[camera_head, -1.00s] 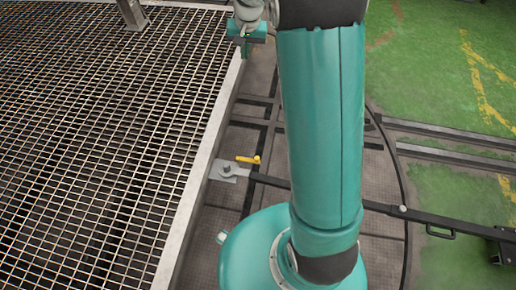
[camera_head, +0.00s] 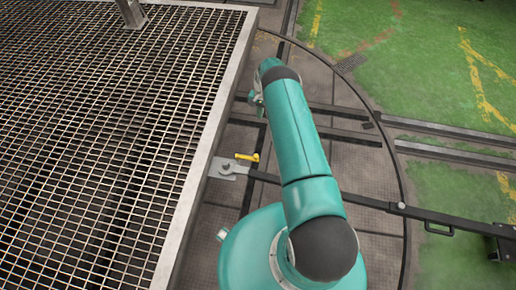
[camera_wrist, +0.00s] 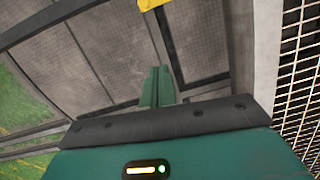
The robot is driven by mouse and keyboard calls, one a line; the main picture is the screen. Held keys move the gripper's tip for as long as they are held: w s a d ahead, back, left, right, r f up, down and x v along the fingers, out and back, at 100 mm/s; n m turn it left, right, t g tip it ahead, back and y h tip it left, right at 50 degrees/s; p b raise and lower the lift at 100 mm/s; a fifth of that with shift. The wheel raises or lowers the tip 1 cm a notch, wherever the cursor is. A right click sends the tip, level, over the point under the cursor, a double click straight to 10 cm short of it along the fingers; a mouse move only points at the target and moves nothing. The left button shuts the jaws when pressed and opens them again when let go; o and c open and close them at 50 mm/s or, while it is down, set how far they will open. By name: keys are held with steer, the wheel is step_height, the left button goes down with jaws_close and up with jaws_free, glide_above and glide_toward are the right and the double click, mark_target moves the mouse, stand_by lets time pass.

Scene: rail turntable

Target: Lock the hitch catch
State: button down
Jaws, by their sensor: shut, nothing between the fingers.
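The hitch catch shows as a small yellow lever (camera_head: 247,157) on a grey hitch plate (camera_head: 229,168) at the edge of the grated deck. A dark drawbar (camera_head: 350,196) runs from the plate to the right. In the wrist view part of the yellow catch (camera_wrist: 151,4) shows at the top edge, cut off by the frame. My gripper (camera_wrist: 157,72) is shut and empty, its green fingers together, and a gap of floor shows between them and the yellow piece. In the head view my arm hides most of the gripper, which is above the catch in the picture.
The grated deck (camera_head: 100,140) with its pale metal rim fills the left. Dark rails (camera_head: 450,152) cross the round turntable floor to the right. A handle (camera_head: 440,230) sits on the drawbar. Green floor (camera_head: 420,60) lies clear beyond.

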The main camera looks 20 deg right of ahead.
steer(key=s+a+f, duration=0.2)
steer(key=s+f, duration=0.1)
steer(key=f, duration=0.5)
steer(key=s+a+f, duration=0.2)
steer(key=s+f, duration=0.2)
steer(key=f, duration=0.5)
steer(key=shift+s+f+m, duration=0.2)
steer(key=shift+f+m, duration=0.05)
steer(key=shift+m, duration=0.05)
stand_by(0.5)
steer(key=shift+s, duration=0.1)
